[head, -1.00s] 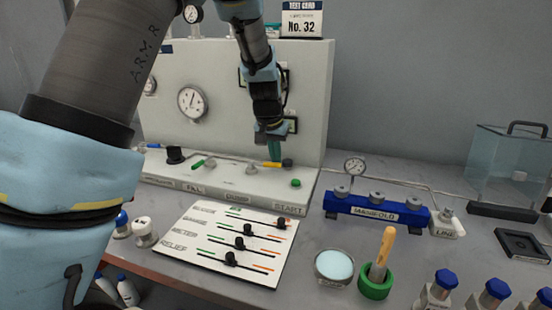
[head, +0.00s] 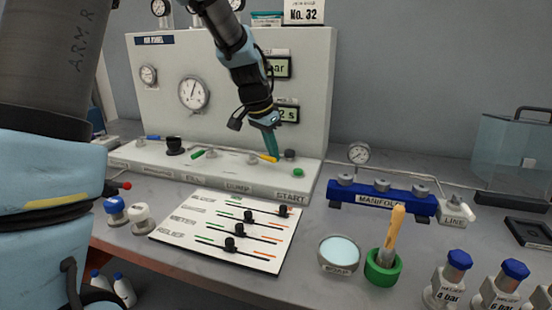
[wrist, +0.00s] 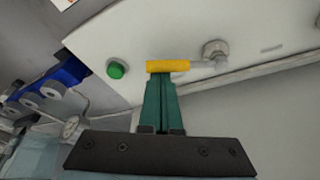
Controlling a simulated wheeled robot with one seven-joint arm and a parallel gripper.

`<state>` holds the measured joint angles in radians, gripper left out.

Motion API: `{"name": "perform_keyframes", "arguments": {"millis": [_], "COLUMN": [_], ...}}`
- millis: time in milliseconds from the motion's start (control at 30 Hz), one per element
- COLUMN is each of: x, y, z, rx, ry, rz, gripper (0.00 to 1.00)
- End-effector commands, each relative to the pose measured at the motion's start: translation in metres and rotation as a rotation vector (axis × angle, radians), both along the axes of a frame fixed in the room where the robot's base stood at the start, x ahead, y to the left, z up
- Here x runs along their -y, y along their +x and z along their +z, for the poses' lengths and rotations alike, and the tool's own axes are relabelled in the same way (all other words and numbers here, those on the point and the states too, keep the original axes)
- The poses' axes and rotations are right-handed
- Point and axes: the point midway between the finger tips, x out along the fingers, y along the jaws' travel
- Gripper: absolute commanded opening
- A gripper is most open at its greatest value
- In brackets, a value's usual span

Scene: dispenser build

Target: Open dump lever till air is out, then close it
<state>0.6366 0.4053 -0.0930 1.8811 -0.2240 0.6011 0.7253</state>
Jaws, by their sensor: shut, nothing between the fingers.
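The dump lever has a yellow handle (head: 268,158) on a grey valve (head: 252,158) above the DUMP label on the panel's ledge. It lies about level, with its free end to the right. In the wrist view the yellow handle (wrist: 167,66) runs left from the valve (wrist: 215,50). My gripper (head: 274,156) has green fingers, shut and empty. Its tips are right at the handle; in the wrist view the fingertips (wrist: 160,80) meet the handle's near side. Whether they press on it I cannot tell. A large dial gauge (head: 194,93) is on the panel; its reading is too small to tell.
A slider board (head: 180,235) lies in front. The blue manifold (head: 382,203) stands to the right.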

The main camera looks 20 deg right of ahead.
Motion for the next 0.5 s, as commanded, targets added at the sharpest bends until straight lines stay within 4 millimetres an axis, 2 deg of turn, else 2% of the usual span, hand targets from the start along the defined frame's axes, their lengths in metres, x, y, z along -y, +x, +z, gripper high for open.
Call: {"name": "perform_keyframes", "arguments": {"millis": [500], "x": [-0.036], "y": [-0.009], "z": [0.000], "rx": [-0.003], "ry": [0.001], "rz": [-0.487], "gripper": [0.00]}}
